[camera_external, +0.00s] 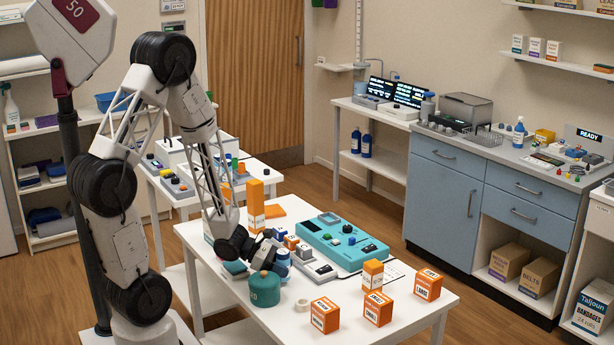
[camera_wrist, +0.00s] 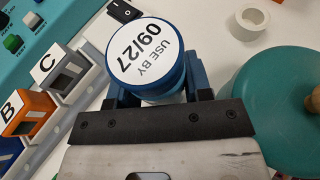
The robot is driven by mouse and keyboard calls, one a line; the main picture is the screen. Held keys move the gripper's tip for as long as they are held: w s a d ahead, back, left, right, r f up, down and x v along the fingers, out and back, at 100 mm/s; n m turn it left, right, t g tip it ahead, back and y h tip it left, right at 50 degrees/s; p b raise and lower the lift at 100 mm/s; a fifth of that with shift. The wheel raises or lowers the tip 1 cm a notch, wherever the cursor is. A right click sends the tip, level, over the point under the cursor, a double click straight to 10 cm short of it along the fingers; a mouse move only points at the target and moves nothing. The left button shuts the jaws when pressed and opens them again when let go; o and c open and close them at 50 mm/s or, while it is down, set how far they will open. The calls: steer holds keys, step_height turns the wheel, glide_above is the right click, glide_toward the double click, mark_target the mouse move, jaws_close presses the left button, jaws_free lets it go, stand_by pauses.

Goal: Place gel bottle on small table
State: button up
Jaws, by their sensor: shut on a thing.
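My gripper (camera_external: 262,252) is low over the white front table (camera_external: 400,313). In the wrist view my gripper (camera_wrist: 157,92) is shut on a blue round container (camera_wrist: 147,60), one finger on each side. Its white top reads "USE BY 09/27". The container shows partly in the external view (camera_external: 282,262), behind the teal jar (camera_external: 265,288). I cannot tell whether it is the gel bottle, or whether its base touches the table. A blue bottle (camera_external: 519,133) stands on the back counter. A smaller white table (camera_external: 172,193) with devices stands behind my arm.
The teal jar is close at the gripper's right in the wrist view (camera_wrist: 275,112). A teal device (camera_external: 343,243) and a block rack (camera_wrist: 62,85) lie close by. Several orange boxes (camera_external: 378,308) stand at the front right. A white ring (camera_external: 302,305) lies near the jar.

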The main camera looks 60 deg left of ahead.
mark_target(283, 252)
steer(key=shift+r, duration=4.2)
steer(key=shift+w+a, duration=0.15)
steer(key=shift+w, duration=0.35)
steer(key=w+a+r+n+t+y, duration=0.1)
steer(key=w+a+r+n+y, duration=0.1)
steer(key=w, duration=0.9)
steer(key=w+a+r+n+t+y, duration=0.2)
steer(key=w+r, duration=0.1)
steer(key=w, duration=0.9)
steer(key=w+d+r+n+y, duration=0.1)
steer(key=w+r+n+y, duration=0.1)
steer(key=w+r, duration=0.2)
steer(key=w+d+r+n+t+y, duration=0.1)
steer(key=w+r+n+y, duration=0.2)
steer(key=w, duration=0.8)
steer(key=shift+d+r+y, duration=0.3)
steer(key=shift+d+r, duration=0.05)
steer(key=shift+r, duration=0.65)
steer(key=shift+w+r, duration=0.1)
